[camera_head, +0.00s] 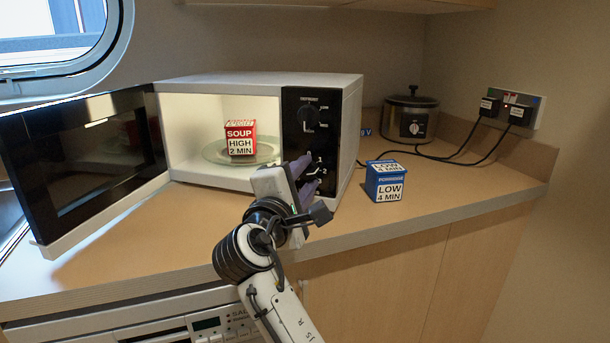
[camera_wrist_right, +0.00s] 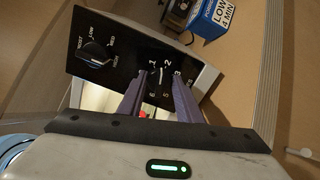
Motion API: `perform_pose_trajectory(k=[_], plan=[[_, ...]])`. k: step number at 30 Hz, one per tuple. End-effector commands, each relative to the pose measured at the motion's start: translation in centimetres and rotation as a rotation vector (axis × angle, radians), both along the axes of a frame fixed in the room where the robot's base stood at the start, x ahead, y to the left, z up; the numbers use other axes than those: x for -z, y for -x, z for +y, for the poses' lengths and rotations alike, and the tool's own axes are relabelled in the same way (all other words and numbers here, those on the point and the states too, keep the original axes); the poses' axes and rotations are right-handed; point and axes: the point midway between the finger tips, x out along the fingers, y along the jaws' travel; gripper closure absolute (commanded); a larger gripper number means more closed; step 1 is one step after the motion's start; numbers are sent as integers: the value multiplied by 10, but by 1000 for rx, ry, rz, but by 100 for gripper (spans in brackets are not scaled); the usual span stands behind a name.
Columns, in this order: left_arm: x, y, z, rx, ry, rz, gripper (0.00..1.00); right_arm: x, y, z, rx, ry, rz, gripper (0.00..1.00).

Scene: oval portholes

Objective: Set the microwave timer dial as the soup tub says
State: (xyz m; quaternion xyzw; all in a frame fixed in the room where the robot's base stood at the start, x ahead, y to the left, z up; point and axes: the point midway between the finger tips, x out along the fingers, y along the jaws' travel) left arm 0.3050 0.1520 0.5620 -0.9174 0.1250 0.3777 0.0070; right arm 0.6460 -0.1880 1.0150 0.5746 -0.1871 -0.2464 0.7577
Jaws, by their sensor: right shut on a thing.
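The soup tub (camera_head: 240,139) is red and white, reads "SOUP HIGH 2 MIN", and stands on the glass plate (camera_head: 212,152) inside the open microwave (camera_head: 245,79). On the black panel, the upper dial (camera_head: 308,116) carries power words; it also shows in the right wrist view (camera_wrist_right: 95,52). The timer dial (camera_wrist_right: 158,76), ringed by numbers, is lower on the panel. My right gripper (camera_head: 308,176) is at it, its two purple fingers (camera_wrist_right: 157,88) on either side, shut on it. The fingers hide much of the dial, and I cannot tell its exact setting. My left gripper is out of view.
A blue tub (camera_head: 385,184) reading "LOW 4 MIN" stands on the counter right of the microwave. A slow cooker (camera_head: 410,119) stands behind it, with cables to wall plugs (camera_head: 510,110). The open microwave door (camera_head: 85,165) spreads left. The right front counter is clear.

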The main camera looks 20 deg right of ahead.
Motion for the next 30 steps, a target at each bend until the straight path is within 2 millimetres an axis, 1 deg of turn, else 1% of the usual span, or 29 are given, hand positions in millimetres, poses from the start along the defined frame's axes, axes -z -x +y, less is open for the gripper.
perform_pose_trajectory(k=[6,12,19,30], plan=[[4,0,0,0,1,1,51,3,0,0,0,-120,-83,91],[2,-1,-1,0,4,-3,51,3,0,0,-1,-187,-132,91],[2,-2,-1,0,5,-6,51,3,0,0,0,-219,-156,91],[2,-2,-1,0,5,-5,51,3,0,0,0,-223,-159,91]])
